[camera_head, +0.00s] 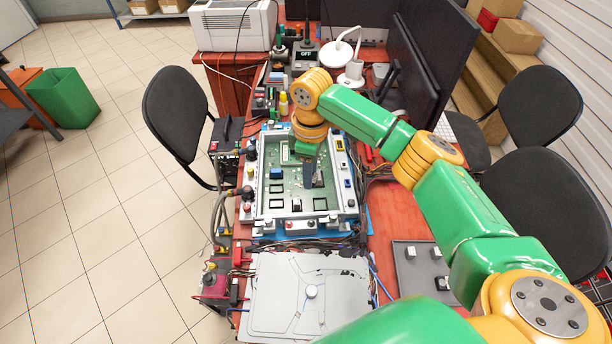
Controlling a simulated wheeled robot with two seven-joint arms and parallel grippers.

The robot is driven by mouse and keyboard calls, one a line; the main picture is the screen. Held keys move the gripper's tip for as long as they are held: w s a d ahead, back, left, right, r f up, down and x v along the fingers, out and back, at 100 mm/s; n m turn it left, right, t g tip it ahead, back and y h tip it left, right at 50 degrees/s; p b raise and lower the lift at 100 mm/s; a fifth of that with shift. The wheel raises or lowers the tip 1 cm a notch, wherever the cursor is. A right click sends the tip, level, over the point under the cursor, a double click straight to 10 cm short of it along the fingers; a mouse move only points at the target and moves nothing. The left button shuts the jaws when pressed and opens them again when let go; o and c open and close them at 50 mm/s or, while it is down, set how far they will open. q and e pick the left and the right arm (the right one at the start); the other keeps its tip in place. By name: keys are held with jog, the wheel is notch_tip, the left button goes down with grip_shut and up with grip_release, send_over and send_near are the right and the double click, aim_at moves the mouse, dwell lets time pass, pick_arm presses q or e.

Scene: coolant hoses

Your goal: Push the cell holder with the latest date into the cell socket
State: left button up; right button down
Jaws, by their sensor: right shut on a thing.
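My right gripper (315,180) points down over the green board (258,180) in a light metal frame. It is shut on a small dark thing, probably a cell holder; its fingers hide most of it, and I cannot tell whether it touches the board. Black-edged square openings (275,204) lie on the board, and another (320,204) is to their right; I cannot tell which is the cell socket. Small white-and-dark blocks (411,252) that look like cell holders stand on a grey tray (408,279) at lower right. No date is readable. My left gripper is out of view.
A light grey panel (270,285) lies in front of the framed board. Cables and small devices crowd the table's left edge. Dark monitors (425,55) stand at back right, and a white printer (233,25) at back left. Red tabletop (387,218) shows bare beside the board.

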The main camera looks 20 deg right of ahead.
jog(key=d+f+n, duration=0.1)
jog(key=f, duration=0.1)
jog(key=d+f+n+b, duration=0.1)
jog(key=f, duration=0.2)
jog(key=w+d+f+n+b, duration=0.1)
jog(key=f, duration=0.2)
jog(key=shift+d+n, duration=0.3)
jog(key=shift+n, duration=0.1)
notch_tip(320, 180, down, 3)
jog(key=b, duration=0.3)
jog(key=shift+f+b, duration=0.1)
jog(key=shift+b, duration=0.2)
jog(key=shift+f, duration=0.5)
jog(key=shift+a, duration=0.1)
jog(key=shift+r, duration=0.1)
jog(key=shift+p, duration=0.35)
jog(key=shift+f, duration=0.2)
